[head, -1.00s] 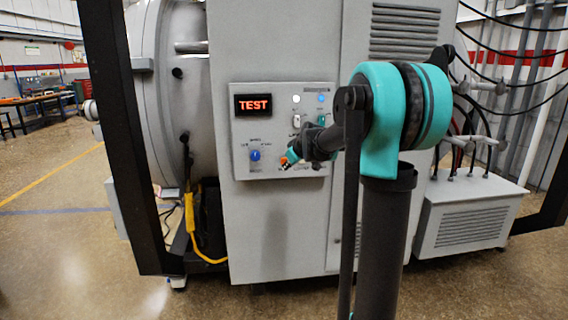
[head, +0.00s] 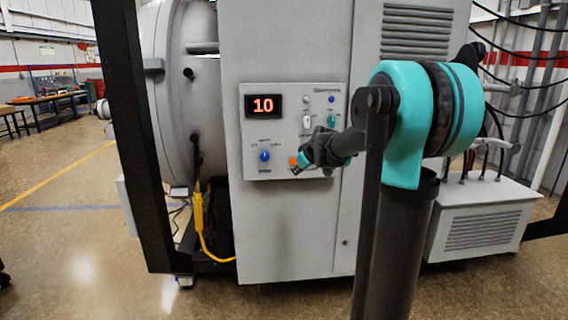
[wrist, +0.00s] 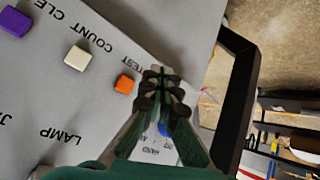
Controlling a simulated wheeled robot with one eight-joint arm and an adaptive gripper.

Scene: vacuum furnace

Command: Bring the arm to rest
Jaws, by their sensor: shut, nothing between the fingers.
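My gripper (head: 301,166) is in front of the lower right part of the grey control panel (head: 260,205) in the head view. In the wrist view my gripper (wrist: 160,76) has its fingertips together with nothing between them, beside an orange button (wrist: 125,84) marked TEST. Whether the tips touch the panel I cannot tell. The orange button also shows in the head view (head: 293,161), just beside the fingers. My arm is stretched forward, bent at the teal joint (head: 405,130). The panel display (head: 264,106) reads 10 in red.
A white button (wrist: 77,57) and a purple button (wrist: 15,21) lie in line with the orange one. A blue knob (head: 264,155) is on the panel's left. A black frame post (head: 140,130) stands left; a grey vented box (head: 480,222) stands right. The floor at left is open.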

